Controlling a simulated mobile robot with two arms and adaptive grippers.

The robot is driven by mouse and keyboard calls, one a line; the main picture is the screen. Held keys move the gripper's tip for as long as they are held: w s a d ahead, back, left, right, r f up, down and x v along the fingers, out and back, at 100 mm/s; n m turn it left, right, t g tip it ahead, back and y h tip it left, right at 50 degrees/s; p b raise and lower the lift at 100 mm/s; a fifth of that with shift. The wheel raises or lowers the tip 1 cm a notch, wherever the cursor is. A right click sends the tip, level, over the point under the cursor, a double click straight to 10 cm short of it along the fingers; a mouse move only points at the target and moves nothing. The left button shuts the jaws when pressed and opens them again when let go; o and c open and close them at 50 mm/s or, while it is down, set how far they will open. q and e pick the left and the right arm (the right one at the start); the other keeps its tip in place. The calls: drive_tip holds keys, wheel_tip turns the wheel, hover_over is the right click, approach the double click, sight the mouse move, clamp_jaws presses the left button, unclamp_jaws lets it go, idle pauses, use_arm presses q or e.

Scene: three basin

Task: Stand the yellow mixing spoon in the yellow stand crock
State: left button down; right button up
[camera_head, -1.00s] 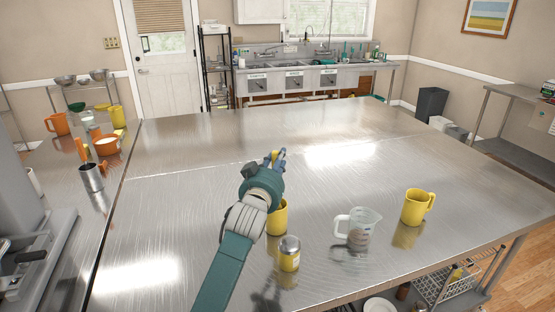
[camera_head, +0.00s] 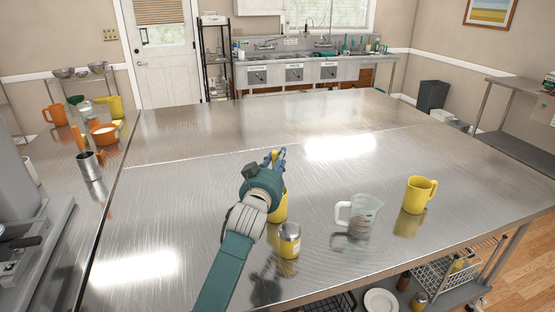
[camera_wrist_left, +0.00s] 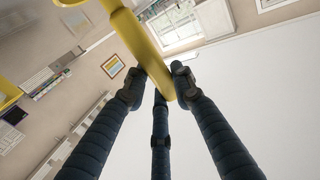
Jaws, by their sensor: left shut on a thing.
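My left gripper (camera_head: 277,160) is above the near middle of the steel table. Its fingers are shut on the yellow mixing spoon, which shows in the left wrist view (camera_wrist_left: 138,42) as a long yellow piece between the fingertips. A yellow crock (camera_head: 281,206), which looks like the stand crock, stands on the table, partly hidden behind my left wrist. I cannot tell whether the spoon is over or inside it. My right gripper is not in view.
A clear measuring jug (camera_head: 362,217) and a yellow mug (camera_head: 418,194) stand to the right. Orange and metal vessels are on the left counter. The far steel table (camera_head: 230,135) is clear.

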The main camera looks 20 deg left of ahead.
use_arm(q)
drive_tip(key=c, duration=1.4)
unclamp_jaws()
drive_tip(key=shift+o, duration=0.2)
drive_tip(key=s+p, duration=0.2)
drive_tip(key=s, duration=0.1)
